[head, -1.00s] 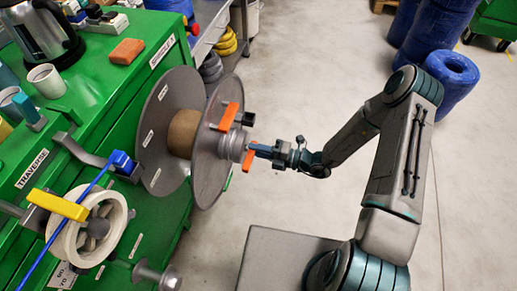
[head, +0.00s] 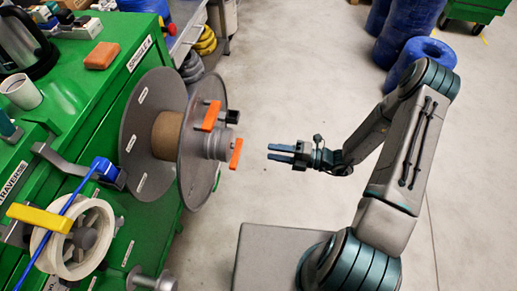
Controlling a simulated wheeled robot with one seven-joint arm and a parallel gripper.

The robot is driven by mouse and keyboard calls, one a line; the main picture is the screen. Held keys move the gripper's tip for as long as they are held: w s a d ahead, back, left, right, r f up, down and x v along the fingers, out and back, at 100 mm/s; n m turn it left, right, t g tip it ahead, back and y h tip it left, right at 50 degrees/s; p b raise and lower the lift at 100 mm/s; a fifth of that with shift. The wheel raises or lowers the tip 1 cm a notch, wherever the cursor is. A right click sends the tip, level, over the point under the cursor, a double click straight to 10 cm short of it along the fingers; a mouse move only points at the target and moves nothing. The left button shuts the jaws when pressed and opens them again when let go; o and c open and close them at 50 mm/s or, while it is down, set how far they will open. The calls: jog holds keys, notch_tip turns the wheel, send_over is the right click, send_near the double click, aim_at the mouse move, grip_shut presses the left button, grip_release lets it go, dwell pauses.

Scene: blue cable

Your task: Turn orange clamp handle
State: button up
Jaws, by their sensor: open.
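The large grey spool (head: 150,135) with a brown core is mounted on the side of the green cabinet. On its outer hub sits a short orange handle (head: 236,154), standing nearly upright. A second orange handle (head: 211,116) is fixed on the spool's outer disc beside a black knob (head: 232,116). I cannot tell for certain which one is the clamp handle. My gripper (head: 272,153) is open and empty, to the right of the hub handle, with a gap between them. Its fingers point left at the handle.
A cream wheel (head: 77,262) with a yellow handle (head: 40,217) and blue cable (head: 38,250) is at lower left. The green cabinet top (head: 122,30) holds a cup (head: 21,91) and kettle. The floor between is clear.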

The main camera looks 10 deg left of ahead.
jog(key=shift+s+d, duration=0.1)
jog(key=shift+d, duration=1.45)
